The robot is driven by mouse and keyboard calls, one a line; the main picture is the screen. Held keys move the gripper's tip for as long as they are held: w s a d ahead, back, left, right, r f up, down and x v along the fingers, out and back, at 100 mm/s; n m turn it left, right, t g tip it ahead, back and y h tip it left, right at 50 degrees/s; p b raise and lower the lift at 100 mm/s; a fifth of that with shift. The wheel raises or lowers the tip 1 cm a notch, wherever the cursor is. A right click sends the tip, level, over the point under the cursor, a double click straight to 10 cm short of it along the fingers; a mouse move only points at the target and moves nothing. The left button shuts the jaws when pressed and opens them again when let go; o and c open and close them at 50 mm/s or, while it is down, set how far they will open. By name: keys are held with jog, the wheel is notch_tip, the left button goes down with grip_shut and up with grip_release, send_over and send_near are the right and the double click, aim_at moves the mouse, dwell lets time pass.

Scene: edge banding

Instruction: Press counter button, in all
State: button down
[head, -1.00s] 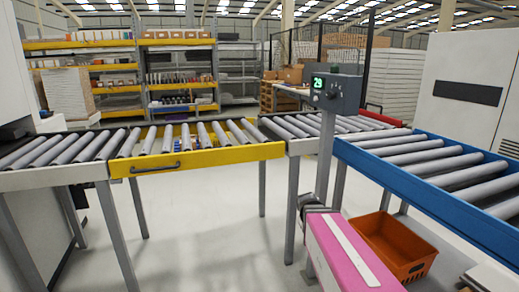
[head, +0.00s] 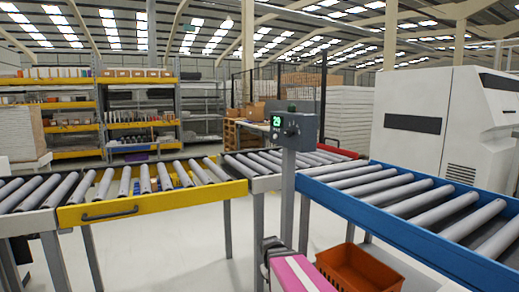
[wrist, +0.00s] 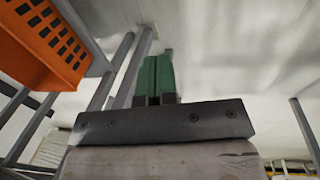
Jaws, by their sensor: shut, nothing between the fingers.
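The counter is a grey box (head: 307,128) on a grey post, standing between the roller conveyors in the head view. Its green display (head: 277,121) reads 29. A dark round knob or button (head: 292,129) is on its face to the right of the display. My gripper (wrist: 154,62) shows in the wrist view, with its two green fingers shut together and nothing between them. The counter is not visible in the wrist view, and I cannot make out my gripper in the head view.
A yellow-framed conveyor gate (head: 160,203) is left of the post and a blue-railed conveyor (head: 400,220) right. An orange crate (head: 350,280) and a pink box (head: 296,275) are low in front; the crate also shows in the wrist view (wrist: 45,45).

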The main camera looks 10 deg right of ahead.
aim_at(275, 136)
jog(key=w+a+r+n+t+h, duration=0.1)
jog(key=w+r+n+t+h, duration=0.2)
jog(key=w+r+n+h, duration=1.2)
jog(key=w+a+r+n+t, duration=0.1)
jog(key=w+a+r, duration=0.2)
jog(key=r, duration=0.9)
jog(key=w+a+r+n, duration=0.1)
jog(key=w+r, duration=0.5)
jog(key=r, duration=0.7)
jog(key=w+a+r+n+t, duration=0.1)
jog(key=w+a+r, duration=0.3)
jog(key=r, duration=0.9)
jog(key=shift+w+a+n+t, duration=0.3)
jog(key=shift+w+n, duration=0.1)
jog(key=shift+n, duration=0.1)
jog(key=x, duration=1.4)
jog(key=shift+f, duration=0.15)
